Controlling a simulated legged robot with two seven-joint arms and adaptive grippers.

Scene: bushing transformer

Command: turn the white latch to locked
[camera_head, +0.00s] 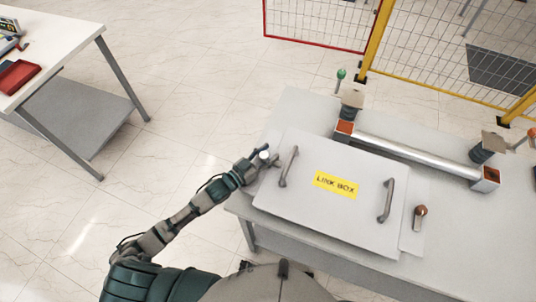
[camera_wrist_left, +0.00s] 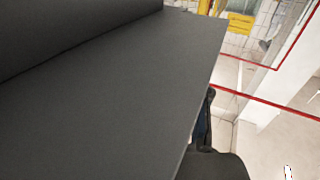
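The link box (camera_head: 335,220) is a light grey box with a yellow "LINK BOX" label and two grey handles, lying on a grey table. A small white piece (camera_head: 264,155), likely the white latch, shows at the box's left edge, beside my left gripper (camera_head: 266,158). The dark fingers are around or right next to this piece; I cannot tell if they touch it. The latch's angle is too small to read. In the left wrist view a dark grey surface fills most of the picture, and part of a dark finger (camera_wrist_left: 205,145) shows low at the right. My right gripper is out of view.
A copper-coloured knob (camera_head: 420,212) sits on a plate right of the box. A metal bar (camera_head: 415,153) with orange-brown ends lies behind it. A green-topped post (camera_head: 341,75) stands at the back. A yellow-framed mesh fence (camera_head: 440,60) and a side table (camera_head: 60,45) flank open floor.

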